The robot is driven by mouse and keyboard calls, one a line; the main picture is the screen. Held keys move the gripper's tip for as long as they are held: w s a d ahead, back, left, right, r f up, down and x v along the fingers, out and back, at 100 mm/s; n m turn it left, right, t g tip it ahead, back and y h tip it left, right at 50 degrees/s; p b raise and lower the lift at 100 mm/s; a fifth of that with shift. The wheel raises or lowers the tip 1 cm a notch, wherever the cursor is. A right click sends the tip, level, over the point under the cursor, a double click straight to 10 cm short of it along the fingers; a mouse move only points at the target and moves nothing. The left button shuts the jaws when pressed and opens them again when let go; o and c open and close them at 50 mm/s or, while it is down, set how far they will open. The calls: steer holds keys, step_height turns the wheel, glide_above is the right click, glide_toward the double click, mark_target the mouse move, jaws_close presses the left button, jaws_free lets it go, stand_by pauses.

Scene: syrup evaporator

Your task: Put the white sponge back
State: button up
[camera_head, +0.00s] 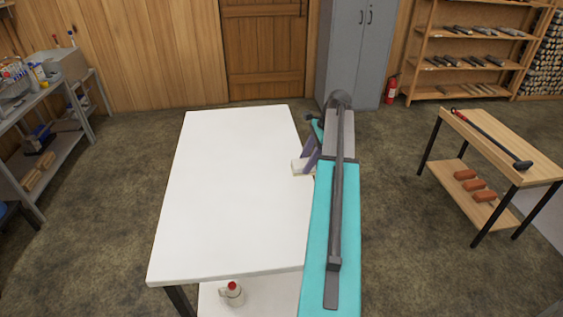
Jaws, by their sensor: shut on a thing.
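The white sponge (299,165) is a small pale block at the right edge of the white table (230,190). My gripper (308,163) is shut on the sponge, its purple-grey fingers at the sponge's right side. My teal and grey arm hides part of the table's right edge and part of the gripper. I cannot tell whether the sponge touches the tabletop or is held just above it.
The tabletop is otherwise bare. A white bottle with a red cap (232,292) stands on the shelf below. A wooden bench (510,150) with a long-handled tool and orange-red blocks is at right. A grey shelf (50,115) holds supplies at left. Open floor lies between.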

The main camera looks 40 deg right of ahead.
steer(key=s+d+m+t+h, duration=0.1)
steer(key=s+d+m, duration=0.2)
steer(key=s+d, duration=0.7)
steer(key=shift+s+f+m, duration=0.2)
steer(key=shift+s+m, duration=0.15)
steer(key=shift+m, duration=0.05)
steer(key=shift+w+a, duration=0.1)
